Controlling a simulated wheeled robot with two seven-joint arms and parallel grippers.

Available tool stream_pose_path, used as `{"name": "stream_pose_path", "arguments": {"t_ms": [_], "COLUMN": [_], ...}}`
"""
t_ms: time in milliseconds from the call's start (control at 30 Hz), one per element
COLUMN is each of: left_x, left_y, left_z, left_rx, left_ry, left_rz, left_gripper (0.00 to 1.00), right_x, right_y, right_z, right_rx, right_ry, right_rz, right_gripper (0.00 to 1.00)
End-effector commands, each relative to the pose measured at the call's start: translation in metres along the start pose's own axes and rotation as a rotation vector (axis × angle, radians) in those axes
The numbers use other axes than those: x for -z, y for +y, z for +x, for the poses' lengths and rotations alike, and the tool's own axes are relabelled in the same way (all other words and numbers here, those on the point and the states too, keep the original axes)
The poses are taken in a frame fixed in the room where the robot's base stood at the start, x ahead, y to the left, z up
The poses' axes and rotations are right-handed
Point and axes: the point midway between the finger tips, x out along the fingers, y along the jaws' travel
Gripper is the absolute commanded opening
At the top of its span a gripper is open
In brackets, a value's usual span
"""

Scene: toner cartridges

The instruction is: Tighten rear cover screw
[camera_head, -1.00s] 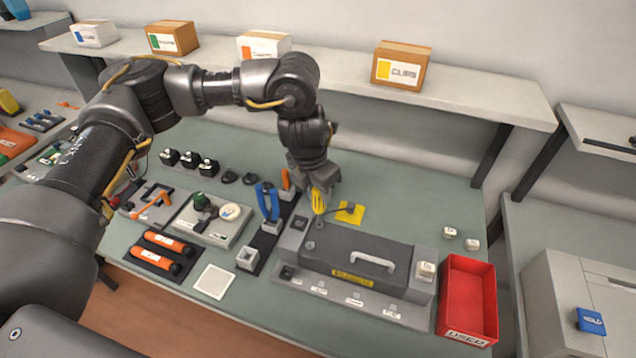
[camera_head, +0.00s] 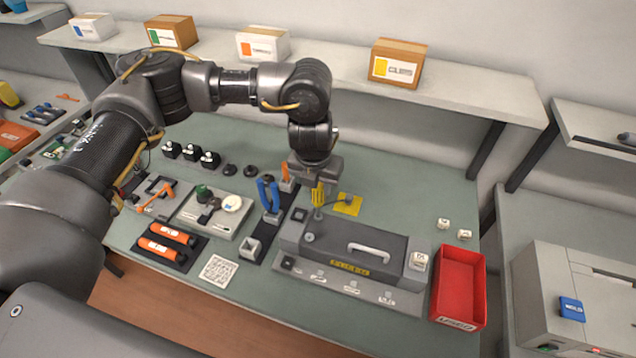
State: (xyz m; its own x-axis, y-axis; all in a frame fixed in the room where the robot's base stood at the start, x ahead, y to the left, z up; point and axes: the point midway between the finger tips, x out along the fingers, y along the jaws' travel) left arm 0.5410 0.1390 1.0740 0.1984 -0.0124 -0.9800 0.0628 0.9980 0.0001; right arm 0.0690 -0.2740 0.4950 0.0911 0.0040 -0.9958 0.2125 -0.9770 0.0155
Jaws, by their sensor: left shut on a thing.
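A dark grey toner cartridge (camera_head: 335,252) with a pale handle lies in a grey cradle (camera_head: 345,288) at the front right of the bench. My left gripper (camera_head: 319,187) points down over the cartridge's rear left corner. It is shut on a yellow-handled screwdriver (camera_head: 318,195), held upright. The screwdriver's lower end is at the cartridge's rear left part. I cannot tell whether its tip touches a screw. A round screw-like spot (camera_head: 309,237) shows on the cartridge's left end. My right gripper is not in view.
A red bin (camera_head: 459,287) stands right of the cradle. Blue-handled pliers (camera_head: 268,196) stand in a holder to the left. A yellow pad (camera_head: 348,204) lies behind the cartridge. Orange cylinders (camera_head: 165,242) lie at the left. A shelf with boxes (camera_head: 396,63) runs along the back.

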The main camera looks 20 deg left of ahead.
Motion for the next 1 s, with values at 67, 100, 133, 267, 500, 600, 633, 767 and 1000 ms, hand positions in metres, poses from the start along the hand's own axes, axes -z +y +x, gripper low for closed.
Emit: {"name": "stream_pose_path", "arguments": {"t_ms": [67, 100, 133, 267, 500, 600, 633, 767, 1000], "left_x": [-0.0001, -0.0001, -0.0001, 0.0001, 0.0006, 0.0008, 0.0009, 0.0012, 0.0018], "left_y": [0.0000, 0.0001, 0.0001, 0.0001, 0.0001, 0.0001, 0.0001, 0.0000, 0.0000], "left_z": [-0.0002, -0.0002, -0.0001, 0.0007, 0.0035, 0.0047, 0.0051, 0.0066, 0.0094], "left_rx": [0.000, 0.000, 0.000, 0.000, 0.000, 0.000, 0.000, 0.000, 0.000], "left_ry": [0.000, 0.000, 0.000, 0.000, 0.000, 0.000, 0.000, 0.000, 0.000], "left_rz": [0.000, 0.000, 0.000, 0.000, 0.001, 0.001, 0.001, 0.001, 0.001], "left_gripper": [0.00, 0.00, 0.00, 0.00, 0.00, 0.00, 0.00, 0.00, 0.00], "right_x": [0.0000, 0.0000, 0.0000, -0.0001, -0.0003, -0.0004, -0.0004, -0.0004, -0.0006], "right_y": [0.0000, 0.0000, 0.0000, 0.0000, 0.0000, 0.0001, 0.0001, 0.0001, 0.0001], "right_z": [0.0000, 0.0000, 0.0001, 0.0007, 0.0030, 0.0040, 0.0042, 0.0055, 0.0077], "right_rx": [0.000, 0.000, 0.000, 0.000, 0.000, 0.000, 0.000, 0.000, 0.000], "right_ry": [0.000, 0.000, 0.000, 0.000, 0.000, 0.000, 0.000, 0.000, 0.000], "right_rz": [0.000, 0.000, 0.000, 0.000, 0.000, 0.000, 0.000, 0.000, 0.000], "right_gripper": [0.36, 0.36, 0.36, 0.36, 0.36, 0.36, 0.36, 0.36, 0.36]}}
